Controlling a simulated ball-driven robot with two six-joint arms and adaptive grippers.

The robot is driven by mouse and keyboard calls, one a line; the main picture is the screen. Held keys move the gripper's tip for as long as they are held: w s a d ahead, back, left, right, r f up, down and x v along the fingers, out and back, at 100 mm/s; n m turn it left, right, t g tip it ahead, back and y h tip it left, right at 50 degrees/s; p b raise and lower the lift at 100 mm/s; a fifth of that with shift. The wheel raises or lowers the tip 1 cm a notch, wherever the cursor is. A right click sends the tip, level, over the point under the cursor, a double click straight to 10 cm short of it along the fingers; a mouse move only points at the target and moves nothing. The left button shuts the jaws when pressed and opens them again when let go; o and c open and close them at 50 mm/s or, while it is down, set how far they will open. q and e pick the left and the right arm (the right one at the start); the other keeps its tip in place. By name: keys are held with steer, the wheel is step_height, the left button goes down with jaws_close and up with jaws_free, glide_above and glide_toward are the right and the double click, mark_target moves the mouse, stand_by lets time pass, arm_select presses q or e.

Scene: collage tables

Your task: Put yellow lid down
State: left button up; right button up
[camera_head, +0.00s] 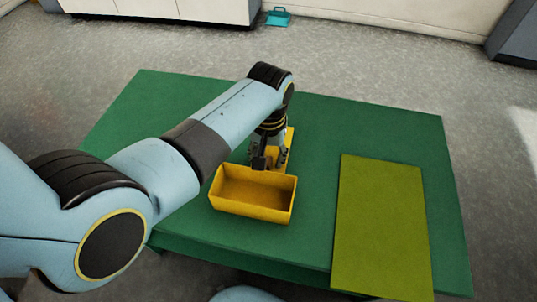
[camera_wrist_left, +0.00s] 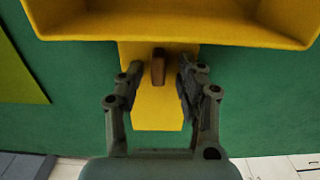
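The yellow lid (camera_head: 289,146) shows partly behind my left gripper, on the far side of the yellow open box (camera_head: 250,193) on the green table. In the left wrist view the lid (camera_wrist_left: 157,112) looks flat, with a small brown handle (camera_wrist_left: 158,67) standing on it. My left gripper (camera_head: 268,160) points down over the lid. In the wrist view its fingers (camera_wrist_left: 158,82) are apart, one on each side of the handle, with a gap on both sides. I cannot tell whether the lid touches the box. My right gripper is not in view.
An olive-green mat (camera_head: 382,225) lies on the right part of the green table (camera_head: 400,131). The box looks empty and stands close to the gripper. The table is clear at the back right and far left. A teal dustpan-like thing (camera_head: 278,17) is on the floor behind.

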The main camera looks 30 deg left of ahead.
arm_select(q)
step_height(320, 180, up, 13)
steer(key=p, duration=0.2)
stand_by(0.3)
steer(key=shift+f, duration=0.15)
